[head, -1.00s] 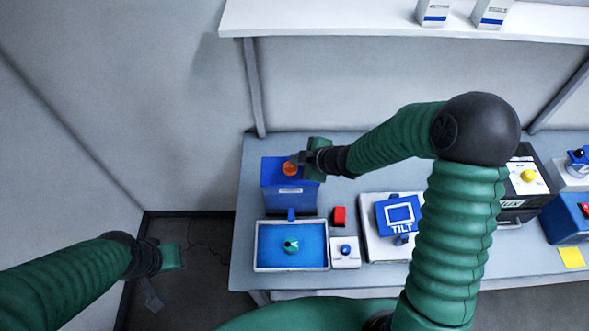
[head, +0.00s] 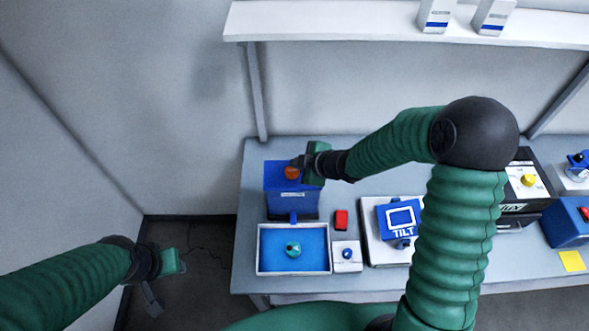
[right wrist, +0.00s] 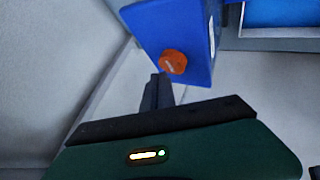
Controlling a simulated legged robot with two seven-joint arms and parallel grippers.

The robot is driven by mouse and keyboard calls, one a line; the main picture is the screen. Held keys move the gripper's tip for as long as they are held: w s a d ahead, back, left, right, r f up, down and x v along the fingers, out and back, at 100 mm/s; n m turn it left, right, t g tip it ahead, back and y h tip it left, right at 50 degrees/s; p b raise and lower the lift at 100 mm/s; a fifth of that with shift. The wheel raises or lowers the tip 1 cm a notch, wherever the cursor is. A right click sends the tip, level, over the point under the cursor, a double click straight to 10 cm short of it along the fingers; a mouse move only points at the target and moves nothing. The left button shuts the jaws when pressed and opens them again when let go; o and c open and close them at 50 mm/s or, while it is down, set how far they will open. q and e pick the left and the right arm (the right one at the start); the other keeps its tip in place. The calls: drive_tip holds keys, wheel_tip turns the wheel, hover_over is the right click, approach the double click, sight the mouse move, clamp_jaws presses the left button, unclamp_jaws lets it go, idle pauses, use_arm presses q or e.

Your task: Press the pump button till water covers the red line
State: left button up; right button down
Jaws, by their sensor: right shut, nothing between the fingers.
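The pump is a blue box with an orange-red round button (head: 292,172) on its top, at the back left of the table. A white-rimmed tray (head: 262,268) of blue water stands in front of it, with a teal object (head: 292,249) in the middle. No red line can be made out in the tray. My right gripper (head: 299,163) is shut, with its tip at the button in the head view. In the right wrist view the button (right wrist: 173,62) sits just beyond the fingertips (right wrist: 158,78); contact is unclear. My left gripper (head: 162,284) hangs left of the table, away from everything.
A TILT device (head: 399,217) is further right, partly behind my right arm. A shelf (head: 330,25) runs above the table's back.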

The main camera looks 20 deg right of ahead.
sight(292, 171)
drive_tip(key=shift+a+r, duration=0.1)
drive_tip(key=shift+a, duration=0.55)
drive_tip(key=shift+d, duration=0.6)
drive_tip(key=shift+a+f+b, duration=0.4)
drive_tip(key=shift+a+b, duration=0.1)
drive_tip(key=shift+a, duration=0.15)
use_arm(q)
drive_tip(key=shift+a+f, duration=0.55)
drive_tip(key=shift+a, duration=0.05)
use_arm(e)
drive_tip(key=shift+a, duration=0.1)
use_arm(q)
drive_tip(key=shift+d, duration=0.35)
use_arm(e)
drive_tip(key=shift+d+f, duration=0.15)
drive_tip(key=shift+d, duration=0.2)
use_arm(q)
drive_tip(key=shift+a+f+b, duration=0.2)
drive_tip(key=shift+f+b, duration=0.1)
use_arm(e)
drive_tip(key=shift+a+f, duration=0.2)
use_arm(q)
drive_tip(key=shift+f+b, duration=0.3)
use_arm(e)
drive_tip(key=shift+s+f, duration=0.1)
drive_tip(key=shift+f, duration=0.3)
